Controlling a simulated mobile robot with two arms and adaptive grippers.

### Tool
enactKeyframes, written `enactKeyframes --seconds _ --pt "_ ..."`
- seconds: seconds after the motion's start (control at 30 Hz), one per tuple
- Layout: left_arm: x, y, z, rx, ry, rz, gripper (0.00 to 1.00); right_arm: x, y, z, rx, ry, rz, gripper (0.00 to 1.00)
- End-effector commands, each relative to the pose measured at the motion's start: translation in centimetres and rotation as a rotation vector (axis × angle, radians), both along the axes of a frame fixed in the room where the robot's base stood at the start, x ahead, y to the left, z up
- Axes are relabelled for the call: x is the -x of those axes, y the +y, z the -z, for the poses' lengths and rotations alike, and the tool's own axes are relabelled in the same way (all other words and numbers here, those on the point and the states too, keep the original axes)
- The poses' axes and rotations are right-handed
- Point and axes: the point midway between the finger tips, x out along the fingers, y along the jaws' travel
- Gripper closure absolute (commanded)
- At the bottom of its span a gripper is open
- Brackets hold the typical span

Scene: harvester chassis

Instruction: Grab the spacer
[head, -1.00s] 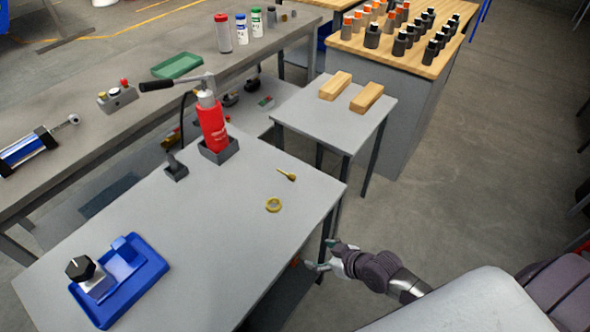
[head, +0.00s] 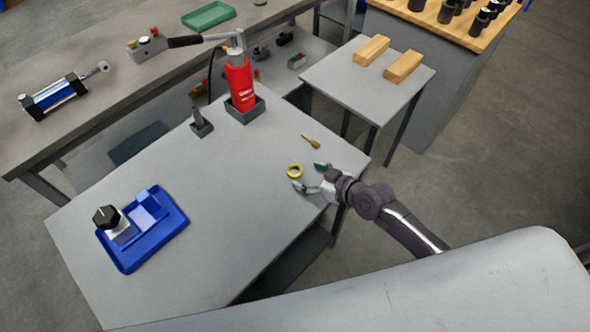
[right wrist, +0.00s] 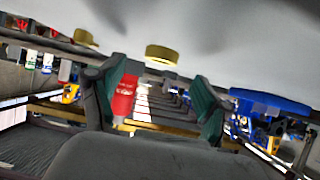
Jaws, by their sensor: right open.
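The spacer appears to be the yellow ring (head: 295,171) lying flat on the grey table (head: 215,200) near its right edge. My right gripper (head: 309,177) is open and empty, with its fingertips just right of the ring, one nearer and one farther. In the right wrist view the picture looks upside down; the ring (right wrist: 163,54) shows ahead between the two spread fingers (right wrist: 150,98), apart from both. My left gripper is not in view.
A red bottle-like cylinder (head: 241,85) with a lever stands in a grey holder at the back. A blue tray (head: 174,243) with parts is at the left. The table middle is clear.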

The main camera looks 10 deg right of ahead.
Motion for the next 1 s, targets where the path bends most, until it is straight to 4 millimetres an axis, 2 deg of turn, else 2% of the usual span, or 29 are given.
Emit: enactKeyframes --seconds 0.13,0.23,0.57,0.67,1.0 --pt "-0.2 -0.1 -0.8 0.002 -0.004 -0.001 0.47 -1.8 1.3 0.6 -0.003 0.001 0.001 0.23" --pt "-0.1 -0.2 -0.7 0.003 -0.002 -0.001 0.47 -2.8 1.9 1.4 -0.001 -0.001 0.001 0.23" --pt "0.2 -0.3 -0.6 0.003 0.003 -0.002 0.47 -3.3 2.4 1.9 0.000 0.000 -0.001 0.23" --pt "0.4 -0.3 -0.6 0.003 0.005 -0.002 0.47 -3.3 2.3 1.9 0.000 0.000 0.000 0.37" --pt "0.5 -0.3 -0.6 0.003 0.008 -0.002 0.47 -3.4 2.3 1.9 -0.001 -0.001 0.000 0.92"
